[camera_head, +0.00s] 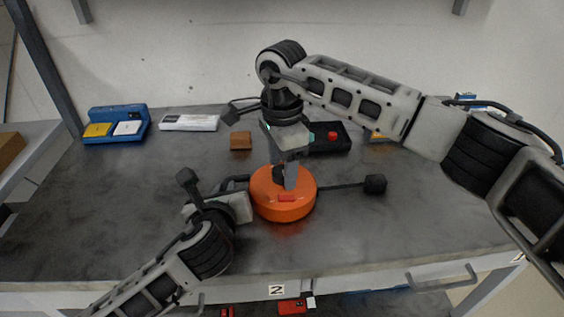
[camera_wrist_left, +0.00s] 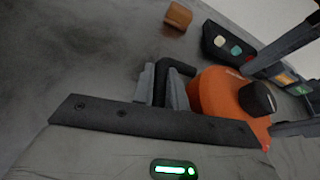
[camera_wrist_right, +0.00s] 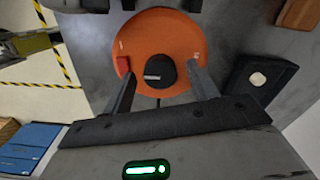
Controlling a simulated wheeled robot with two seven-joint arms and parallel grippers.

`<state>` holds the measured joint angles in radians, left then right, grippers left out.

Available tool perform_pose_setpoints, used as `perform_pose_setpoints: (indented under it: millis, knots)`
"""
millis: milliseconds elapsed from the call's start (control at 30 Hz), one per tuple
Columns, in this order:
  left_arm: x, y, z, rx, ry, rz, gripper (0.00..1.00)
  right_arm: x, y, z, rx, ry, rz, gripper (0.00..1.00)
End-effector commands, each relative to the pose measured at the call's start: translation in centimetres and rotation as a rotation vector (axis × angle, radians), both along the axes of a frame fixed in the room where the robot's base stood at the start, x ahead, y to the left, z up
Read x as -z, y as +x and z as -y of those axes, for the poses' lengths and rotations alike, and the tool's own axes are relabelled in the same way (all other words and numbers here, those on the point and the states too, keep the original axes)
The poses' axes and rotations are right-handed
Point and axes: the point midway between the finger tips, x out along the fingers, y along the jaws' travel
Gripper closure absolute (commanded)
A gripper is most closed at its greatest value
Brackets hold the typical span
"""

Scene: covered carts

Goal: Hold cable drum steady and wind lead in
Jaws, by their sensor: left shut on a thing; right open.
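The orange cable drum (camera_head: 268,207) lies flat on the grey cart top. Its black knob (camera_wrist_right: 160,73) stands up off-centre beside a red tab (camera_wrist_right: 123,66). A dark lead (camera_head: 338,187) runs out to the right and ends in a black plug (camera_head: 375,184). My left gripper (camera_wrist_left: 170,78) is shut on the drum's black side handle (camera_wrist_left: 160,72), left of the drum in the head view. My right gripper (camera_wrist_right: 160,82) points down over the drum, open, with one finger on each side of the knob. Contact with the knob cannot be told.
Behind the drum are a brown block (camera_head: 241,142) and a black box (camera_head: 336,139) with a red button. A blue holder (camera_head: 118,139) and a white strip (camera_head: 188,122) stand at the back left. The left and front right of the top are bare.

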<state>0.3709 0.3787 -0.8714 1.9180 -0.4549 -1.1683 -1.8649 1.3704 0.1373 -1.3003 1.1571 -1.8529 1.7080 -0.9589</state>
Motion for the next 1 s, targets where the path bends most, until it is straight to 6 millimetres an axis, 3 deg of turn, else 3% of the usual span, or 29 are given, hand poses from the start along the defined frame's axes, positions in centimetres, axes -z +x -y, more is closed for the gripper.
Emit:
perform_pose_setpoints:
  millis: [100,267,667,1000]
  knots:
    - [-0.01,0.0,0.01,0.0,0.0,0.0,1.0,-0.01,0.01,0.02,0.001,0.0,0.0,0.44]
    - [-0.01,0.0,0.01,0.0,0.0,0.0,1.0,-0.04,0.02,0.02,0.001,0.0,0.0,0.86]
    - [-0.02,0.01,0.01,0.0,0.0,0.0,1.0,-0.1,0.03,0.0,0.055,0.0,0.001,0.86]
    - [-0.02,0.0,0.02,0.0,0.0,0.0,1.0,-0.14,0.09,-0.01,0.299,0.001,0.001,0.86]
